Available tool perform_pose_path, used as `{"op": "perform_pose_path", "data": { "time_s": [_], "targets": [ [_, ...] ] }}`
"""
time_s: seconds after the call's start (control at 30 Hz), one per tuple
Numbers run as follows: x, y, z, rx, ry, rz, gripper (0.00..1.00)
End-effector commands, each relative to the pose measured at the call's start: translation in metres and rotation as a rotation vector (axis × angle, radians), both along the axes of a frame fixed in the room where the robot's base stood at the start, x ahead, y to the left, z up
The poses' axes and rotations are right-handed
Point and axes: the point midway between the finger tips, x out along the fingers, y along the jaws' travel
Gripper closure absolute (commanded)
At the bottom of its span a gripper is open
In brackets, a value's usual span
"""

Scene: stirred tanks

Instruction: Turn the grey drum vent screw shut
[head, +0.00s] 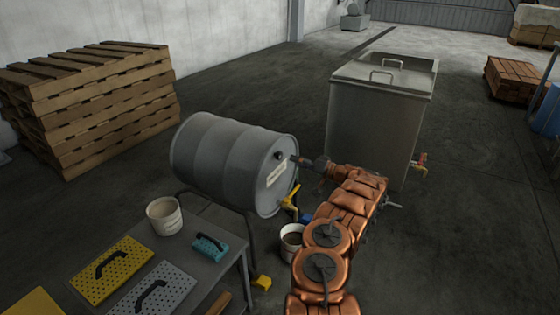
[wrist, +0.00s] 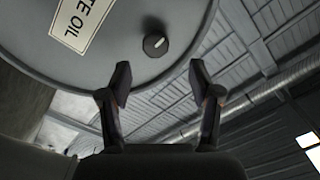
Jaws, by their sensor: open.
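The grey drum (head: 222,158) lies on its side on a stand, its round end facing right and bearing a white label. The vent screw (head: 278,155) is a small black knob near the top of that end. In the wrist view the drum end (wrist: 105,65) fills the upper left, and the vent screw (wrist: 155,44) shows a pale pointer line on its face. My gripper (wrist: 160,85) is open and empty, its two fingers pointing toward the knob, apart from it. In the head view my gripper (head: 299,161) is close to the drum end, beside the screw.
A yellow tap (head: 291,197) sits low on the drum end, with a white bucket (head: 291,243) below. A steel tank (head: 375,125) stands close behind my arm. A table (head: 205,270) with perforated plates is at front left; stacked pallets (head: 90,105) stand behind.

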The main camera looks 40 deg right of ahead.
Motion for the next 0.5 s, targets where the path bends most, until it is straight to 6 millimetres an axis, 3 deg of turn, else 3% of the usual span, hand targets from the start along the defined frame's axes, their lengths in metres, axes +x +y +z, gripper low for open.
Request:
{"op": "perform_pose_path", "data": {
  "time_s": [0.17,0.5],
  "targets": [
    [0.002,-0.005,-0.004,-0.011,-0.006,-0.013,0.37],
    [0.046,0.01,-0.005,-0.009,-0.006,-0.01,0.37]
  ]
}}
